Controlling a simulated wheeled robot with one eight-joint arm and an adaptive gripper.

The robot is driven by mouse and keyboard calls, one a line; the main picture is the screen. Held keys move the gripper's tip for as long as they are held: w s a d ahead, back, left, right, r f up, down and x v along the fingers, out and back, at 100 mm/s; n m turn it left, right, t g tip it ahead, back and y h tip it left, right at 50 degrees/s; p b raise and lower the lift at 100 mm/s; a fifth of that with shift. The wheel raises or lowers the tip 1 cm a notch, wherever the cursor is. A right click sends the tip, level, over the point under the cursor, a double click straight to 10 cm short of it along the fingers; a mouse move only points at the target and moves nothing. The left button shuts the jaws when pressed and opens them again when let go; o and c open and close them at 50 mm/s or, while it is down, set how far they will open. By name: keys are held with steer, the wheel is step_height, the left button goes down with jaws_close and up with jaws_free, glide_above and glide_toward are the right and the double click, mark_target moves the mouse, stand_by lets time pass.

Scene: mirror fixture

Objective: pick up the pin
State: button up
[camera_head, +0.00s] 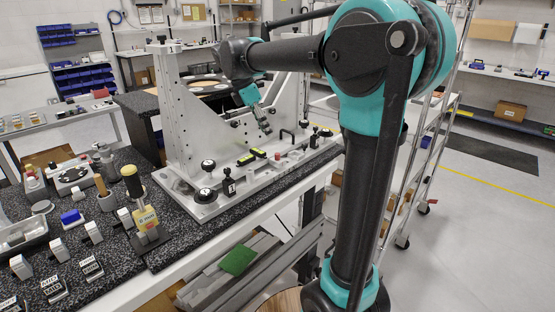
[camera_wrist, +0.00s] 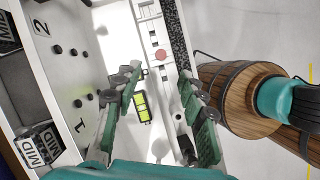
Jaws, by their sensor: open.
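My gripper (camera_head: 258,112) hangs over the grey metal mirror fixture (camera_head: 188,120), in front of its upright plates. In the wrist view my gripper (camera_wrist: 160,78) has its two green-padded fingers spread wide, with nothing held between them. A small round red piece (camera_wrist: 161,55) sits on the light strip of the fixture, just beyond the fingertips. A yellow-green block (camera_wrist: 142,106) lies below the gap, nearer the left finger. Several black knobs, such as one (camera_head: 208,165) at the front, stand on the fixture base. I cannot tell for sure which small piece is the pin.
The fixture stands on a black speckled table top (camera_head: 190,237). The fixture's upright plates rise close around my gripper. Open floor (camera_head: 480,215) lies to the right.

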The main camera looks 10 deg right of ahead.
mark_target(277, 154)
steer(key=x, duration=0.9)
steer(key=shift+s+f, duration=0.1)
steer(key=shift+f, duration=0.25)
steer(key=shift+c, duration=0.2)
jaws_close()
